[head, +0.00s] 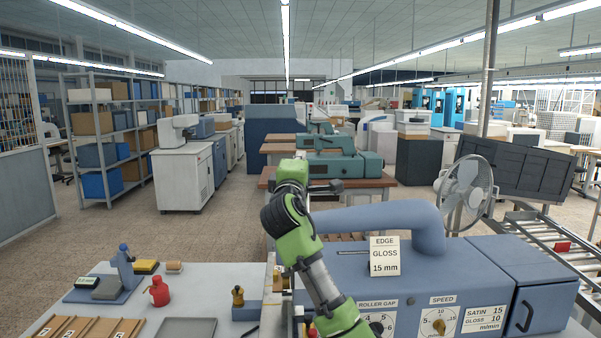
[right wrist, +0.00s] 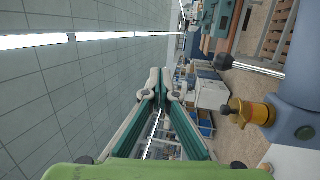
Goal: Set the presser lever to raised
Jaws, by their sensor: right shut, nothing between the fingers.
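A lever, seen as a metal rod with a dark ball knob (head: 336,186), sticks out to the right from behind my right wrist in the head view. It looks close to level there, and its base is hidden by my arm. In the right wrist view, the dark knob (right wrist: 222,62) and bright rod lie to the right of the fingers, clear of them. My right gripper (head: 291,168) is above the left part of the machine, its fingers mostly hidden behind the wrist. In the right wrist view, its fingers (right wrist: 160,84) meet at the tips and hold nothing. My left gripper is not in view.
The blue machine (head: 470,262) has a thick curved tube (head: 385,218), an edge card (head: 384,256) and dials. A fan (head: 465,188) stands behind it. A red bottle (head: 159,291) and a brass-topped tool (head: 238,296) stand on the table at left. A brass-coloured fitting (right wrist: 250,111) shows near the rod.

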